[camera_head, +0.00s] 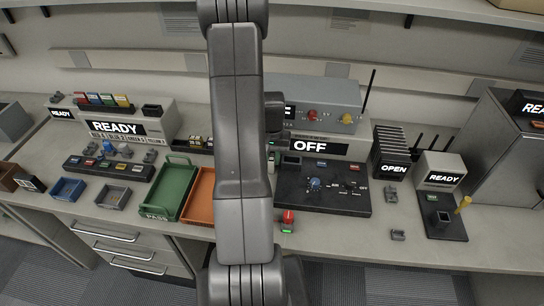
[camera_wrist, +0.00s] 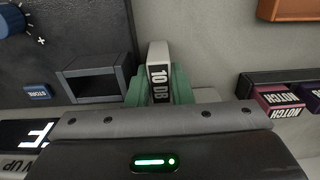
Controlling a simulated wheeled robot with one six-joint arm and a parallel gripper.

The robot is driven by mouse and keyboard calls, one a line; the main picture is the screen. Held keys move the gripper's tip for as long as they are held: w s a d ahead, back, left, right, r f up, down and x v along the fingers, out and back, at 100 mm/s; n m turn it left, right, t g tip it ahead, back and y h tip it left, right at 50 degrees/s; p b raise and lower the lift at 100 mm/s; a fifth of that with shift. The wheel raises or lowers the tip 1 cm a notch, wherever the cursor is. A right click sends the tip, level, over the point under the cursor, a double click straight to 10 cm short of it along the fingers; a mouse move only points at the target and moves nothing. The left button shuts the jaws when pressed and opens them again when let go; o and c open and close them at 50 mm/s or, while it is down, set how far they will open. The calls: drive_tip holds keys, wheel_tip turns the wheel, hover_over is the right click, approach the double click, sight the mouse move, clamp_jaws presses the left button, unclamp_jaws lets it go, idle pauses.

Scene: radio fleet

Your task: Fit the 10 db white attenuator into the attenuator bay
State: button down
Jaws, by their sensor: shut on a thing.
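The white attenuator (camera_wrist: 158,62), with a dark label reading 10 DB, stands between the green fingertips of my gripper (camera_wrist: 159,88) in the wrist view. My gripper is shut on it. A dark open box (camera_wrist: 97,86), which looks like the attenuator bay, sits on the dark panel just left of the attenuator, apart from it. In the head view this box (camera_head: 291,160) shows at the panel's upper left, beside my arm. My arm hides most of the gripper and the held attenuator there.
The wrist view shows a blue knob (camera_wrist: 14,20) and a STORE button (camera_wrist: 37,92) on the panel, with NOTCH modules (camera_wrist: 280,102) in a rack at right. In the head view, an OFF display (camera_head: 311,147) stands behind the panel, and green (camera_head: 157,212) and orange (camera_head: 197,205) trays lie left.

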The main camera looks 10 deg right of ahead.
drive_tip(key=shift+f, duration=0.1)
drive_tip(key=c, duration=1.6)
unclamp_jaws()
drive_tip(key=shift+o, duration=0.2)
